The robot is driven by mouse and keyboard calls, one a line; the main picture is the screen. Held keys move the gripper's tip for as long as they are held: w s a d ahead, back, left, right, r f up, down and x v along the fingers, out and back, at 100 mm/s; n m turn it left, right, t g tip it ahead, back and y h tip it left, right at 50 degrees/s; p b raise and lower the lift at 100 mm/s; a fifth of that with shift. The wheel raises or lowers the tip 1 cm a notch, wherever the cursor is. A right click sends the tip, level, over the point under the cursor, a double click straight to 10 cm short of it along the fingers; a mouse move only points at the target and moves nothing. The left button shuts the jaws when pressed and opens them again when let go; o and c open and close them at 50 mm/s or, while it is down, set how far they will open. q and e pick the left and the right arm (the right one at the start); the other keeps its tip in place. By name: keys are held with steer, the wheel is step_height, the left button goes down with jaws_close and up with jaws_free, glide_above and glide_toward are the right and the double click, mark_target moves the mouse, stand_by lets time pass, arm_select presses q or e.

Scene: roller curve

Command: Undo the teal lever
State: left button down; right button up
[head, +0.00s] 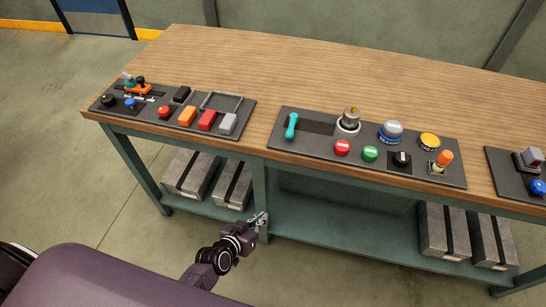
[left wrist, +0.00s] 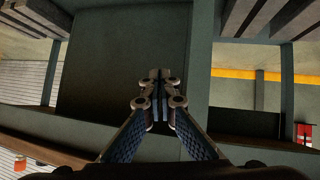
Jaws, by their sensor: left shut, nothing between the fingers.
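The teal lever (head: 291,126) stands at the left end of a dark slot on the middle control panel (head: 310,152), on the workbench. My left gripper (head: 262,217) is below the bench top, in front of the lower shelf, well below the lever and a little to its left. In the left wrist view the fingers of the left gripper (left wrist: 159,78) are together with nothing between them. The lever does not show in the left wrist view. My right gripper is in neither view.
The middle panel also carries a red button (head: 342,148), a green button (head: 370,154), a metal knob (head: 349,119) and an orange-tipped switch (head: 443,160). Another panel (head: 243,114) lies to the left. The wooden top (head: 270,70) behind is clear. Grey boxes (head: 190,175) sit on the shelf.

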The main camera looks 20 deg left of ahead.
arm_select(q)
steer(key=w+a+r+n+t+b, duration=0.25)
steer(key=w+r+n, duration=0.35)
steer(key=r, duration=0.4)
steer(key=n+t+b, duration=0.3)
steer(key=n+t, duration=0.2)
steer(key=n, duration=0.6)
glide_toward(279, 139)
steer(key=a+r, duration=0.3)
steer(key=a, duration=0.1)
steer(key=shift+g, duration=0.25)
steer(key=w, duration=0.3)
steer(key=w+d+p, duration=0.1)
steer(key=w, duration=0.5)
steer(key=shift+w+d, duration=0.2)
steer(key=shift+w, duration=0.05)
steer(key=d, duration=0.1)
steer(key=d+p, duration=0.1)
steer(key=d, duration=0.1)
steer(key=shift+w, duration=0.35)
steer(key=shift+d+p, duration=0.3)
steer(key=shift+d, duration=0.25)
steer(key=shift+f, duration=0.1)
